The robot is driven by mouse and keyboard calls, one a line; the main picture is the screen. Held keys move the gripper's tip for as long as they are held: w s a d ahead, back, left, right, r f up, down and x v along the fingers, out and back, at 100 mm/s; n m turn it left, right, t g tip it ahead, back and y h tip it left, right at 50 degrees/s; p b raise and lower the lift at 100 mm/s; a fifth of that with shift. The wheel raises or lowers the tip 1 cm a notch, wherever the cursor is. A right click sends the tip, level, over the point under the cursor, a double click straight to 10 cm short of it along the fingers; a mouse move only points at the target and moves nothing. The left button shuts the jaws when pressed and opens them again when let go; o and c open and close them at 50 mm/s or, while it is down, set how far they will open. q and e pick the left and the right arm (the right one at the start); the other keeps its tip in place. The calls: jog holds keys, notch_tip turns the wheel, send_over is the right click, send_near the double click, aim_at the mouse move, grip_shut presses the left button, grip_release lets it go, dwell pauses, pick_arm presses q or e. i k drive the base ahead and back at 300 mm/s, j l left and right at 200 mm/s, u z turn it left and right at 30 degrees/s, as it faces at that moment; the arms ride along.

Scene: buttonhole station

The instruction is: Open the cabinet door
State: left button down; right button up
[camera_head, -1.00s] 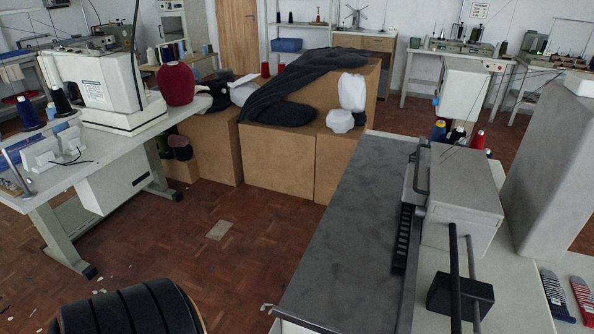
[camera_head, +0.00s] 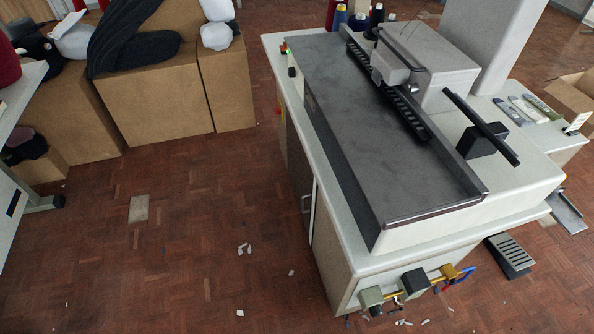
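The cabinet (camera_head: 330,262) is the base of the buttonhole station, below the white worktop, right of centre. Its left side is seen at a steep angle. A brownish-grey door (camera_head: 297,165) is set in that side and looks shut. A small light, vertical handle (camera_head: 306,203) sits near the door's near edge. The worktop overhang partly hides the upper part of the door. Neither of my grippers is in view.
Open parquet floor (camera_head: 210,220) lies left of the cabinet, with small white scraps. Brown boxes (camera_head: 155,95) stand at the upper left, a white table (camera_head: 20,100) at the left edge. Brass fittings (camera_head: 415,285) stick out from the cabinet's near end. A pedal (camera_head: 510,256) lies at right.

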aim_at(303, 184)
jog(key=i+j, duration=0.2)
jog(key=j, duration=0.2)
jog(key=i+j+z, duration=0.1)
jog(key=i+j, duration=0.3)
jog(key=j, duration=0.35)
jog(key=i+z, duration=0.05)
